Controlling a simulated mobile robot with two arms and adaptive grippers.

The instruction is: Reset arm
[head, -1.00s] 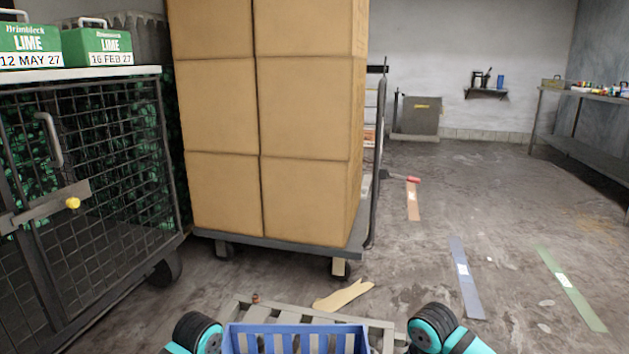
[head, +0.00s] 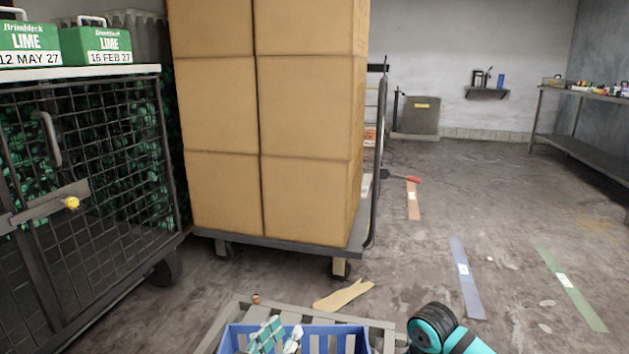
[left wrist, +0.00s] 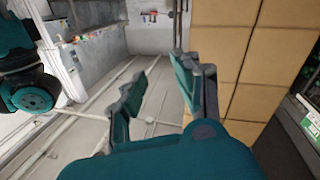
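Only a teal and black part of my right arm shows at the lower right of the head view. The right gripper is out of sight. The crate's lower part is cut off by the frame.
Stacked cardboard boxes (head: 309,110) stand on a flat trolley (head: 290,247) ahead. A wire cage (head: 120,150) with green lime boxes (head: 96,45) on top is at left. A torn cardboard piece (head: 343,295) lies on the floor. Open floor with coloured strips extends right, towards a metal bench (head: 580,150).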

